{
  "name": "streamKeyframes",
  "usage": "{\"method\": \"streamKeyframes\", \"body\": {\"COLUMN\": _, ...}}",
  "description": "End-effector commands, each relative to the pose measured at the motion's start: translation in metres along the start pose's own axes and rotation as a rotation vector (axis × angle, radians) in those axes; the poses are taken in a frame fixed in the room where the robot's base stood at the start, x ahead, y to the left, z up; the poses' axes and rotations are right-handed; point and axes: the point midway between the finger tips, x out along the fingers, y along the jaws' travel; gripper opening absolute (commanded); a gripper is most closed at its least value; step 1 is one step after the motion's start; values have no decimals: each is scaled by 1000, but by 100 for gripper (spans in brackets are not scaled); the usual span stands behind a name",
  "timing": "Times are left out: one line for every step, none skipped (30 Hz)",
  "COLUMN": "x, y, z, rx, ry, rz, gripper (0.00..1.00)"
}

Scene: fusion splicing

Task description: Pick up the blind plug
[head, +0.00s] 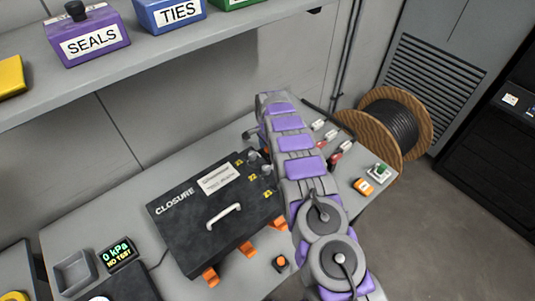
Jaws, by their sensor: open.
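My arm reaches from the bottom right over the workbench, its far end beside the closure's right side. Only a small grey part of my gripper (251,133) shows, left of the arm's far end. The arm hides the rest, and my gripper is open. I cannot surely pick out the blind plug. A black knobbed piece (76,11) stands on the purple SEALS bin (93,40) on the shelf. Small grey fittings (266,171) sit by the numbered ports at the right edge of the black closure (185,234). The gripper is far from the SEALS bin.
The shelf (200,45) overhangs the back of the bench, with a blue TIES bin (170,13). White and red connectors (335,160) lie right of my arm. A pressure display (120,254) and grey tray (74,273) are at left. A cable reel (397,122) stands behind right.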

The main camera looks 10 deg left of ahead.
Motion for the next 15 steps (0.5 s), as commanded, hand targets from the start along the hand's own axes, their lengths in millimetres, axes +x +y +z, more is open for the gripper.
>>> {"method": "streamKeyframes", "body": {"x": 2, "y": 1, "z": 0, "rx": 0, "ry": -1, "rz": 3, "gripper": 74}}
{"method": "streamKeyframes", "body": {"x": 2, "y": 1, "z": 0, "rx": 0, "ry": -1, "rz": 2, "gripper": 74}}
{"method": "streamKeyframes", "body": {"x": 2, "y": 1, "z": 0, "rx": 0, "ry": -1, "rz": 3, "gripper": 74}}
{"method": "streamKeyframes", "body": {"x": 2, "y": 1, "z": 0, "rx": 0, "ry": -1, "rz": 3, "gripper": 74}}
{"method": "streamKeyframes", "body": {"x": 2, "y": 1, "z": 0, "rx": 0, "ry": -1, "rz": 3, "gripper": 74}}
{"method": "streamKeyframes", "body": {"x": 2, "y": 1, "z": 0, "rx": 0, "ry": -1, "rz": 3, "gripper": 69}}
{"method": "streamKeyframes", "body": {"x": 2, "y": 1, "z": 0, "rx": 0, "ry": -2, "rz": 3, "gripper": 67}}
{"method": "streamKeyframes", "body": {"x": 2, "y": 1, "z": 0, "rx": 0, "ry": -1, "rz": 3, "gripper": 64}}
{"method": "streamKeyframes", "body": {"x": 2, "y": 1, "z": 0, "rx": 0, "ry": -2, "rz": 4, "gripper": 60}}
{"method": "streamKeyframes", "body": {"x": 2, "y": 1, "z": 0, "rx": 0, "ry": -2, "rz": 4, "gripper": 57}}
{"method": "streamKeyframes", "body": {"x": 2, "y": 1, "z": 0, "rx": 0, "ry": -2, "rz": 4, "gripper": 54}}
{"method": "streamKeyframes", "body": {"x": 2, "y": 1, "z": 0, "rx": 0, "ry": -2, "rz": 4, "gripper": 50}}
{"method": "streamKeyframes", "body": {"x": 2, "y": 1, "z": 0, "rx": 0, "ry": -2, "rz": 4, "gripper": 47}}
{"method": "streamKeyframes", "body": {"x": 2, "y": 1, "z": 0, "rx": 0, "ry": -2, "rz": 4, "gripper": 44}}
{"method": "streamKeyframes", "body": {"x": 2, "y": 1, "z": 0, "rx": 0, "ry": -2, "rz": 4, "gripper": 41}}
